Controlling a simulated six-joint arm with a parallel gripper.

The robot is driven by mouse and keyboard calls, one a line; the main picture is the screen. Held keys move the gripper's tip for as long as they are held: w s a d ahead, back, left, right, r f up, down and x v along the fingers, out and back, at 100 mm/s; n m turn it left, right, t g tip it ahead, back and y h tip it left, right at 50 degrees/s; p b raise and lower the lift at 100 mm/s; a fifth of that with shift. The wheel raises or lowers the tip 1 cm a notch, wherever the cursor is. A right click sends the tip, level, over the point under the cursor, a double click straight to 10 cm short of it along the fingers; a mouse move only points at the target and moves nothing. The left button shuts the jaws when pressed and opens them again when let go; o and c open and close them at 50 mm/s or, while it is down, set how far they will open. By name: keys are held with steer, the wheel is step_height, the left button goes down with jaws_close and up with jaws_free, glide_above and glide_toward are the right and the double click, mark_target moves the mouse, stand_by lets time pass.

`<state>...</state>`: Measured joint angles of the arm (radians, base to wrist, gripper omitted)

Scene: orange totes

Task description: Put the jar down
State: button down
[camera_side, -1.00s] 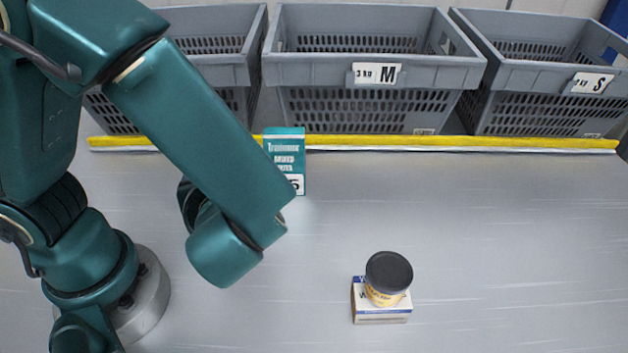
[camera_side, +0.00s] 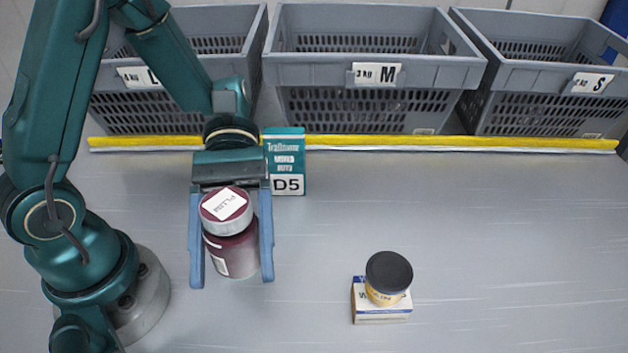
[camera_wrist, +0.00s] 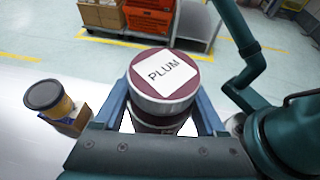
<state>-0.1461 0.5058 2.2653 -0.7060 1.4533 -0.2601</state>
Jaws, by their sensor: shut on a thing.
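The plum jar (camera_side: 232,252) is dark red with a lid labelled PLUM, and it stands roughly upright between the fingers of my gripper (camera_side: 232,262). My gripper is shut on it. In the wrist view the jar's lid (camera_wrist: 163,75) fills the middle, with the blue fingers of my gripper (camera_wrist: 163,118) on both sides. Whether the jar's base touches the table is hard to tell from these views.
A small jar with a black lid (camera_side: 388,274) stands on a white box (camera_side: 381,306) at the front right. A teal box marked D5 (camera_side: 286,165) stands behind my gripper. Grey crates (camera_side: 372,75) line the back behind a yellow strip (camera_side: 450,142). The table's middle is clear.

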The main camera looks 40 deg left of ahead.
steer(key=w+a+n+t+h, duration=0.3)
steer(key=w+a+n+t, duration=0.2)
steer(key=w+n+t, duration=0.3)
steer(key=shift+m, duration=0.3)
steer(key=shift+w+d+f, duration=0.1)
steer(key=shift+w+f, duration=0.1)
steer(key=shift+f, duration=1.4)
steer(key=shift+w+d+f, duration=0.1)
steer(key=shift+w+f, duration=0.05)
steer(key=shift+f, duration=1.5)
steer(key=shift+w+f, duration=0.2)
steer(key=shift+f, duration=1.4)
jaws_free()
steer(key=shift+f, duration=0.1)
steer(key=shift+a+r, duration=0.2)
steer(key=shift+a, duration=0.05)
steer(key=v, duration=1.1)
steer(key=shift+a+r, duration=0.2)
steer(key=shift+r, duration=0.05)
